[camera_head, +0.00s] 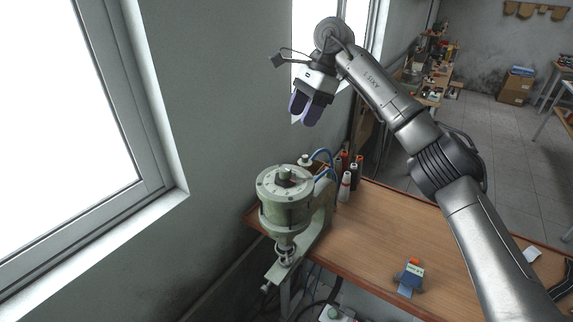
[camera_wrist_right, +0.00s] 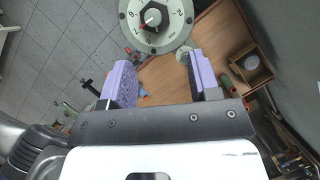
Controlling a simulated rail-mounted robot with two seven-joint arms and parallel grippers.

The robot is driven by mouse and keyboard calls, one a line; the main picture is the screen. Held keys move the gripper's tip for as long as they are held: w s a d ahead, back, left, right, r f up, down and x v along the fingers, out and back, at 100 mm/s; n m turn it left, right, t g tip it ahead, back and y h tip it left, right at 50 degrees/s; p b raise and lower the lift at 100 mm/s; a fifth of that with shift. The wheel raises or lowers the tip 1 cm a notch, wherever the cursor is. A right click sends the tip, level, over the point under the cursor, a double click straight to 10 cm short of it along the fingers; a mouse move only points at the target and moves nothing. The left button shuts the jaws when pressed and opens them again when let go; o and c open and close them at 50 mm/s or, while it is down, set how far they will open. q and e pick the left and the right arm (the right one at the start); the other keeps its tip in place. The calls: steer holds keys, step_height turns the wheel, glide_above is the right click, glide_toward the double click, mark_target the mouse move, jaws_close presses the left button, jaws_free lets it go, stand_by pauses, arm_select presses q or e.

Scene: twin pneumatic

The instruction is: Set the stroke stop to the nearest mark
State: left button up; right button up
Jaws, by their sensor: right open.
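A pale green pneumatic press (camera_head: 286,212) stands at the bench's left edge. Its round top carries a numbered dial (camera_wrist_right: 179,33) with a dark faceted knob (camera_wrist_right: 152,17) at the centre. A red pointer on the knob points to the lower left in the wrist view; I cannot tell exactly where it sits between marks. My right gripper (camera_head: 305,110) is open and empty, well above the press, its purple fingers pointing down. In the wrist view the dial lies beyond the fingertips (camera_wrist_right: 160,72), apart from them. My left gripper is not in view.
Bottles with orange and dark caps (camera_head: 350,178) and blue hoses (camera_head: 323,158) stand behind the press. A small blue device with an orange top (camera_head: 411,276) sits on the wooden bench (camera_head: 385,225). The wall and windows are close on the left.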

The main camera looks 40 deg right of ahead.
mark_target(285, 169)
steer(key=shift+n+g, duration=0.3)
steer(key=shift+n, duration=0.3)
steer(key=x, duration=0.9)
steer(key=s+x, duration=0.1)
steer(key=x, duration=0.4)
steer(key=shift+d, duration=0.25)
steer(key=shift+c, duration=0.2)
steer(key=shift+c, duration=0.8)
steer(key=c, duration=0.7)
